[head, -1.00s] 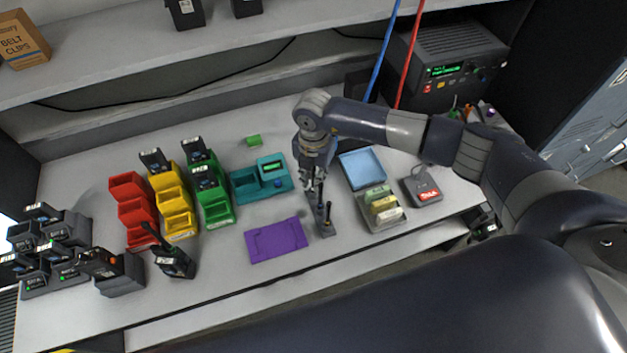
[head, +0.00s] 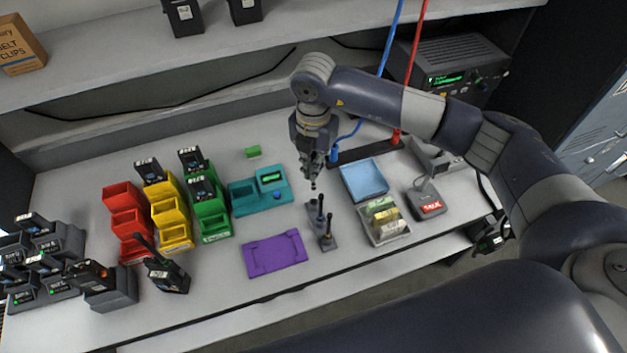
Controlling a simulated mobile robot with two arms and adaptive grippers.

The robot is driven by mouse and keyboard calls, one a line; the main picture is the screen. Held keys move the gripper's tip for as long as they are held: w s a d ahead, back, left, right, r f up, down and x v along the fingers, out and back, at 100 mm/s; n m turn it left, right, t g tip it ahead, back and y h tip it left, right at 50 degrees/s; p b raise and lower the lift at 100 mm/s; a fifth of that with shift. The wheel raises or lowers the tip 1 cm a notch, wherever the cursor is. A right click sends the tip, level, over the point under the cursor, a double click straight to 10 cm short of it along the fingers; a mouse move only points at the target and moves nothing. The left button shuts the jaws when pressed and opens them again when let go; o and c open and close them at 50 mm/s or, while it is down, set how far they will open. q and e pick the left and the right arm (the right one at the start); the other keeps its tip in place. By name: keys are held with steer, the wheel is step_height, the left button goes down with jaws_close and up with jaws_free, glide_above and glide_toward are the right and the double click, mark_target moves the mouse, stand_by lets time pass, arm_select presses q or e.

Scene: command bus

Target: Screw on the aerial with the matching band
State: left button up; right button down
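My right gripper (head: 313,182) points down just above and behind a small dark aerial stand (head: 326,243). Its fingers look close together, but they are too small to tell whether they are shut or hold anything. Two black aerials, a rear one (head: 320,205) and a front one (head: 329,224), stand upright in the stand. Their bands are too small to make out. A handheld radio (head: 168,276) with a long black aerial (head: 148,247) is at the front left of the bench. My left gripper is not in view.
A purple mat (head: 275,255) lies left of the stand. Red (head: 123,197), yellow (head: 176,237) and green bins (head: 215,229), a teal tester (head: 243,199), a blue tray (head: 363,181) and a grey tray (head: 389,239) surround it. Chargers with radios (head: 45,290) crowd the left.

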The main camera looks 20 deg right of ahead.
steer(key=shift+r, duration=0.65)
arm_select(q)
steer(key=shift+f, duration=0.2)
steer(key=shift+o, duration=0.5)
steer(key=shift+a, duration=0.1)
